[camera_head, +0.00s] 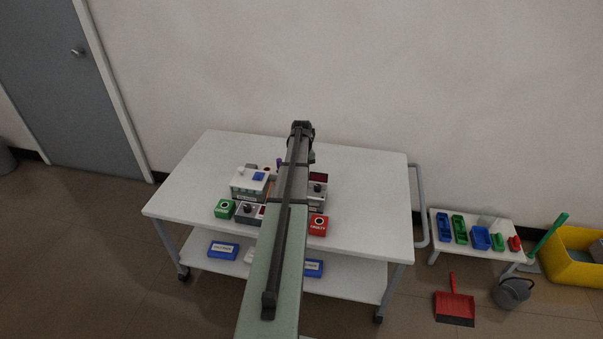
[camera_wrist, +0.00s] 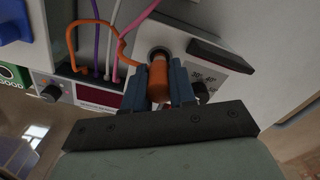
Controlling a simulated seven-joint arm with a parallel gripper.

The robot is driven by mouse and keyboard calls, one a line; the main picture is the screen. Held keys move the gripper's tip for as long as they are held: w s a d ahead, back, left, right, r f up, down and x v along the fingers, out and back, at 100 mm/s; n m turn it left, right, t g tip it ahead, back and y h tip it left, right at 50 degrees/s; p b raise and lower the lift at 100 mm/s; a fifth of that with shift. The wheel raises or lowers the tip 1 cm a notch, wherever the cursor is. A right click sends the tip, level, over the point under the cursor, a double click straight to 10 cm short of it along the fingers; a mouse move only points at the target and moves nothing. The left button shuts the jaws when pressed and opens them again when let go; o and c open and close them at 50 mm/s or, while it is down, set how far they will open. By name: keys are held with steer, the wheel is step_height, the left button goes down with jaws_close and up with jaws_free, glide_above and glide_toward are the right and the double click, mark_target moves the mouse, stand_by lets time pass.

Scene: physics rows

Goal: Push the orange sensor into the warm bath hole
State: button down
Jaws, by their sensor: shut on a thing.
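The orange sensor (camera_wrist: 157,78) is a short cylinder between the blue fingers of my gripper (camera_wrist: 167,88) in the wrist view. My gripper is shut on it. Its far end lines up with a dark round hole (camera_wrist: 158,53) in a pale box face with temperature marks (camera_wrist: 209,79). I cannot tell whether the tip is inside the hole or only in front of it. An orange cable (camera_wrist: 97,24) loops away to the left. In the head view my arm hides the gripper tip and the sensor.
Purple and pink cables (camera_wrist: 113,40) run beside the orange one. A dark bar (camera_wrist: 219,55) lies on the box face. On the white cart (camera_head: 365,185) stand a white box (camera_head: 250,183), a green block (camera_head: 225,208) and a red block (camera_head: 318,225). The cart's right side is clear.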

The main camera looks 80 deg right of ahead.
steer(key=shift+f, duration=1.15)
stand_by(0.4)
steer(key=c, duration=1)
jaws_free()
steer(key=shift+o, duration=0.8)
steer(key=shift+w+a, duration=0.1)
steer(key=shift+r, duration=0.1)
steer(key=shift+o, duration=0.8)
steer(key=shift+r, duration=3.15)
